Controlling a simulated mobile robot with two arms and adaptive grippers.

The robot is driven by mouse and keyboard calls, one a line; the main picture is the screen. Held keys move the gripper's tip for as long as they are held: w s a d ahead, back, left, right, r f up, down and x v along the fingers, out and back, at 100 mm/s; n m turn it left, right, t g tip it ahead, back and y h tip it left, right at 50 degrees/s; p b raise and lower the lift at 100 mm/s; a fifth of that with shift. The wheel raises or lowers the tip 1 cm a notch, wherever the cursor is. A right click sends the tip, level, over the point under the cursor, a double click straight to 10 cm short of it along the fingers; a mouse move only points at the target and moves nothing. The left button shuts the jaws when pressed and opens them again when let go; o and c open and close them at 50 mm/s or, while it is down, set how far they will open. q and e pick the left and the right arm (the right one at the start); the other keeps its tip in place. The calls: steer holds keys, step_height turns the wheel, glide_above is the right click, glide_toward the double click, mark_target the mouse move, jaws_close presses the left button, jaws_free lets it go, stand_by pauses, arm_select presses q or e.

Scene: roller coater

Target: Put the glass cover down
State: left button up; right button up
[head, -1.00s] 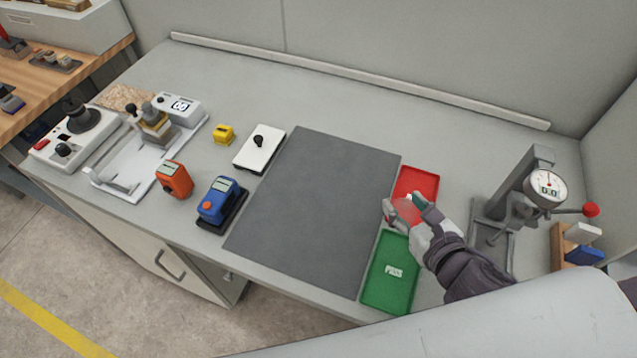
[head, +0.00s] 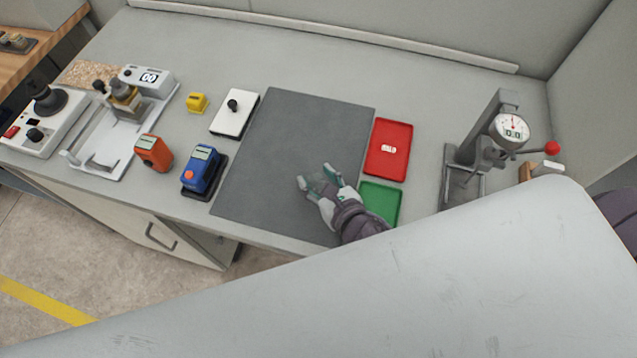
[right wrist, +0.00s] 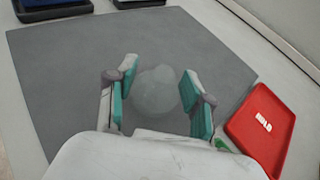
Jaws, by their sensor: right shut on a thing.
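My right gripper (head: 316,180) is over the lower right part of the dark grey mat (head: 290,130). In the right wrist view, my right gripper (right wrist: 158,84) has its teal-padded fingers on either side of the glass cover (right wrist: 157,92), a clear, faint round disc. The gripper is shut on it. The mat shows through the glass and around it. Whether the cover touches the mat or is just above it I cannot tell. In the head view the cover is too faint to make out. My left gripper is not in view.
A red tray (head: 405,142) marked HOLD lies right of the mat, with a green tray (head: 380,195) in front of it, partly hidden. A dial gauge stand (head: 495,140) stands further right. Blue (head: 203,171) and orange (head: 153,152) devices stand left. The mat is otherwise clear.

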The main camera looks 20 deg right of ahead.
mark_target(319, 188)
steer(key=shift+s+f, duration=0.1)
steer(key=shift+f, duration=1.45)
steer(key=o, duration=1.2)
steer(key=shift+f, duration=0.1)
steer(key=shift+c, duration=0.2)
